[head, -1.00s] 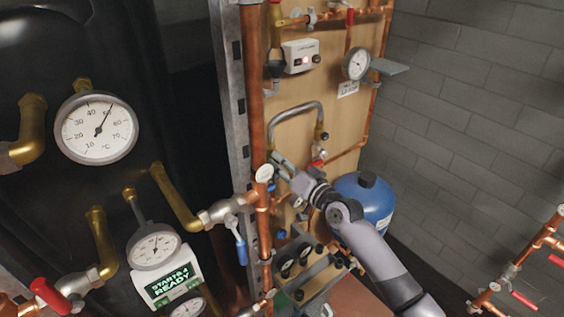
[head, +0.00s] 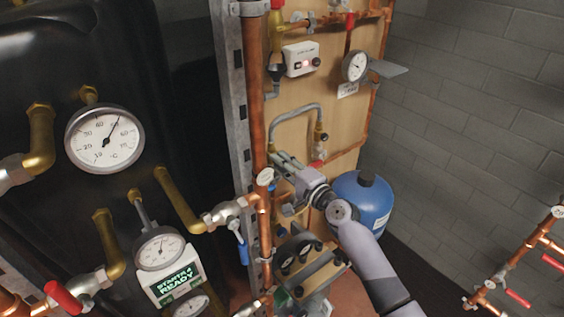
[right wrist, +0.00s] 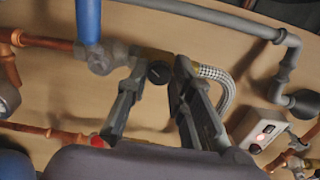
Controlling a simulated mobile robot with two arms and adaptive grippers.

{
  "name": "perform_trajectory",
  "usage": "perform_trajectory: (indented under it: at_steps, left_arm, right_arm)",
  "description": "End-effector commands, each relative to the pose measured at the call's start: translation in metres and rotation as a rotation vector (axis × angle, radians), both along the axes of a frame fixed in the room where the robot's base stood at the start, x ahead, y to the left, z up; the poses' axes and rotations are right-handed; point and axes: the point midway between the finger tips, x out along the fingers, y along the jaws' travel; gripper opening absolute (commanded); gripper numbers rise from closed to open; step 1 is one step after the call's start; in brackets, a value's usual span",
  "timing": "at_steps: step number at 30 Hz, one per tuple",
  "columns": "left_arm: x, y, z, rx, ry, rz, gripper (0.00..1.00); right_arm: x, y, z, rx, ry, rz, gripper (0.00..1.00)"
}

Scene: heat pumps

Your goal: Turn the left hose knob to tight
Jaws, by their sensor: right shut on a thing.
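A grey braided hose (head: 296,109) arches over the wooden board, and its braid shows in the right wrist view (right wrist: 216,78). A small round black knob (right wrist: 158,73) sits at the fitting by the hose's left end; in the head view my gripper hides it. My right gripper (head: 277,159) reaches up to that end from the lower right. In the right wrist view its two fingers (right wrist: 160,69) stand on either side of the knob, shut on it. The knob's marking cannot be read. My left gripper is not in view.
A blue tank (head: 361,207) stands behind my forearm. A control box (head: 301,59) and another gauge (head: 355,67) are higher on the board. A metal upright (head: 233,95) edges the board.

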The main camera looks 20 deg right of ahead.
Motion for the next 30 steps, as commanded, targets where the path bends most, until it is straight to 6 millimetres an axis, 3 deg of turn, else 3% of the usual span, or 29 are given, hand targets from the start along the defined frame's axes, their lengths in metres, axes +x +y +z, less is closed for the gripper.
perform_trajectory:
  at_steps: [21, 30]
  left_arm:
    - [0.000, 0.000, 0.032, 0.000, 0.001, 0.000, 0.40]
    - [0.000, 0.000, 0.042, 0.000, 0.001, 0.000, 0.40]
  right_arm:
    - [0.000, 0.000, 0.002, 0.631, 0.230, -0.001, 0.00]
    - [0.000, 0.000, 0.001, 0.814, 0.298, -0.001, 0.00]
